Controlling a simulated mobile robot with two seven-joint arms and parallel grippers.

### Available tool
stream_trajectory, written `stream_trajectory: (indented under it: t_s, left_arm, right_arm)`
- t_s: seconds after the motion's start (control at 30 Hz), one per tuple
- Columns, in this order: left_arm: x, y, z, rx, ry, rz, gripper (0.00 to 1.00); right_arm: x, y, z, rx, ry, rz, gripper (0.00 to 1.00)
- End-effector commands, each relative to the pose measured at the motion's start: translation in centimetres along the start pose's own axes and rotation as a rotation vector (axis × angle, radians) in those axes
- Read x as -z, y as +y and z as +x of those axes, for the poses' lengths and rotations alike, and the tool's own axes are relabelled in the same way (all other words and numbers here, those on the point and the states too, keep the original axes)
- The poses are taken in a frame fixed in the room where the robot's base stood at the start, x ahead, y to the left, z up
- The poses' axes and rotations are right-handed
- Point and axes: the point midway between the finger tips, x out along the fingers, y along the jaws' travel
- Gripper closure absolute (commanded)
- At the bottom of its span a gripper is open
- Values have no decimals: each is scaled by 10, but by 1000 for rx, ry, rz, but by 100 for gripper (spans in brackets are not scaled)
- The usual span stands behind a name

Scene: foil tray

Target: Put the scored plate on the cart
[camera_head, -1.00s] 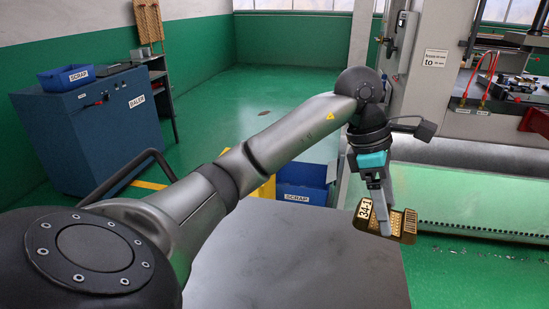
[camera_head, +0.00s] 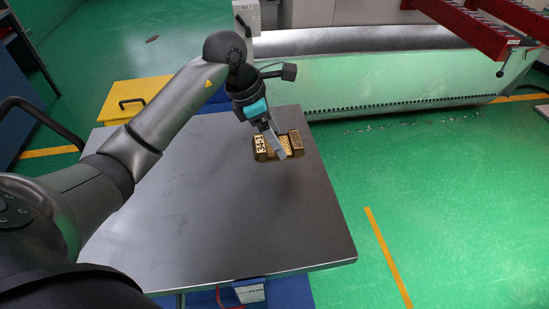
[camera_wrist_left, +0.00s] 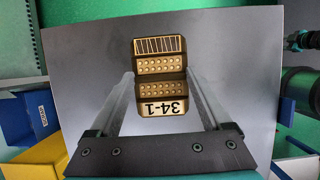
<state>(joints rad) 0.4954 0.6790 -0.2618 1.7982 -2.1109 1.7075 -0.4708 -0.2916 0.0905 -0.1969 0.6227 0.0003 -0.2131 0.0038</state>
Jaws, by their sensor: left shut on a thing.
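The scored plate (camera_head: 266,146) is a brass-coloured block marked 34-1, with rows of round dimples and a grooved band at one end. My left gripper (camera_head: 279,150) is shut on it, and in the left wrist view the plate (camera_wrist_left: 161,76) lies between the two fingers (camera_wrist_left: 160,82). The cart (camera_head: 200,220) has a flat, dark grey metal top. The plate is over the far right part of that top, low, with a dark shadow close by; I cannot tell whether it touches. My right gripper is not in view.
The cart top is otherwise clear. A long metal trough (camera_head: 390,85) stands behind the cart. Green floor lies open to the right.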

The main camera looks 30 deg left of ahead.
Motion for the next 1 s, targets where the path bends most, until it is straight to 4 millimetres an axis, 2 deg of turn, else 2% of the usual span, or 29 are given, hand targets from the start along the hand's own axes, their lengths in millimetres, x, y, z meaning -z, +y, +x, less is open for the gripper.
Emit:
stream_trajectory:
  t_s: [0.1, 0.2, 0.37, 0.53, 0.77, 0.8, 0.93, 1.0]
  left_arm:
    - [6, 0, 15, -2, -5, 0, 100]
    - [7, 1, 20, -2, -6, 2, 100]
    - [12, 0, 32, -1, -5, 0, 100]
    - [22, 0, 56, 0, -5, 0, 100]
    - [24, 1, 60, -4, -4, 2, 100]
    - [25, 0, 61, -1, 0, 1, 17]
    - [25, 0, 61, -1, 0, 1, 2]
    - [25, 0, 61, -1, 0, 1, 0]
  right_arm:
    - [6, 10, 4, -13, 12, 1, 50]
    - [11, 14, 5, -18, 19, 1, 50]
    - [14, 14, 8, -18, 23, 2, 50]
    - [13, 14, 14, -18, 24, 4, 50]
    - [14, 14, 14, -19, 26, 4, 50]
    - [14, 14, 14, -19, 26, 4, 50]
    - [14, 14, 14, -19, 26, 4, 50]
    - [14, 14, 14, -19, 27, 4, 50]
